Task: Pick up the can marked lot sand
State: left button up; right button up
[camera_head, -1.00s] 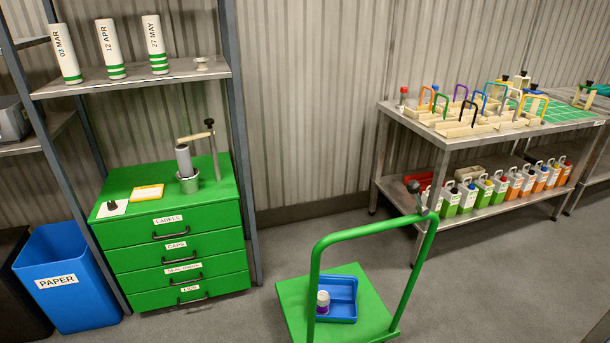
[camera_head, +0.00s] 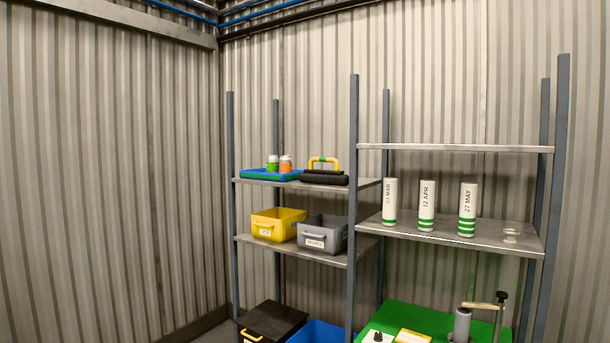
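No can with a readable "lot sand" mark shows. Two small cans, one green (camera_head: 272,163) and one orange (camera_head: 285,164), both with pale tops, stand in a blue tray (camera_head: 258,175) on the upper left shelf; their marks are too small to read. Three tall white cylinders with green bands stand on the right shelf: 03 MAR (camera_head: 390,200), 12 APR (camera_head: 427,205) and 27 MAY (camera_head: 468,209). Neither of my grippers is in view.
A yellow bin (camera_head: 275,226) and a grey bin (camera_head: 322,236) sit on the middle left shelf. A black case with a yellow handle (camera_head: 324,164) is beside the tray. The green cabinet top (camera_head: 412,318) holds the seamer (camera_head: 462,324). Metal uprights stand between the shelves.

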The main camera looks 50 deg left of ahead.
aim_at(285, 161)
jog(key=u, duration=1.75)
jog(key=i, duration=1.1)
